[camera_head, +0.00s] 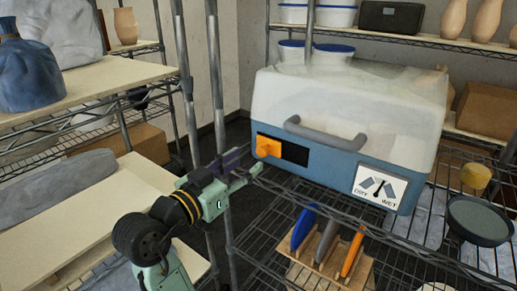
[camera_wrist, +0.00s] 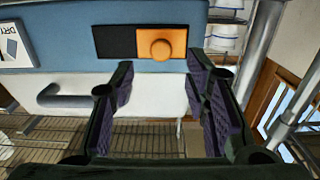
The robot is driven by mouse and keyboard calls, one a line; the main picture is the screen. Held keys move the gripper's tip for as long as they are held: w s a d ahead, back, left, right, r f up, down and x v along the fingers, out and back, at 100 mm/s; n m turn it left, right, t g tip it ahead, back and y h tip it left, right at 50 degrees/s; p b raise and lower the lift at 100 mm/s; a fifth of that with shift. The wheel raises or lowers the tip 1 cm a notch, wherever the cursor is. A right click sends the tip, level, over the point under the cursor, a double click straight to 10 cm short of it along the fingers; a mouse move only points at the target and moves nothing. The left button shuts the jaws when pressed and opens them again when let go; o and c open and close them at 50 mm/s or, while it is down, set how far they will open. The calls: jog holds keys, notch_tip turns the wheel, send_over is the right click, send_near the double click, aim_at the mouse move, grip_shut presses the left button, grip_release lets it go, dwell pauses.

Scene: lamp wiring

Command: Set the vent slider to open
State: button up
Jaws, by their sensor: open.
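The vent slider is an orange plate with a round knob (camera_head: 268,147) on the blue lower front of a white-lidded box (camera_head: 345,100). It covers the left end of the vent, and the black slot (camera_head: 294,153) shows to its right. The wrist view looks turned over: the slider (camera_wrist: 162,45) is right of the black slot (camera_wrist: 114,41) there. My gripper (camera_head: 243,169) is open and empty, just in front of the box's left end. In the wrist view its fingers (camera_wrist: 162,78) point toward the slider, with the knob between their lines and a gap before it.
A grey handle (camera_head: 325,133) juts from the box front, close to the fingers in the wrist view. A DRY/WET dial (camera_head: 380,186) is further right. A wire shelf post (camera_head: 222,125) stands left of the box. Coloured tools (camera_head: 327,240) stand in a wooden rack below.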

aim_at(260, 152)
jog(key=p+x, duration=0.1)
jog(key=x, duration=0.5)
jog(key=shift+w+d, duration=0.15)
grip_shut()
dwell(0.4)
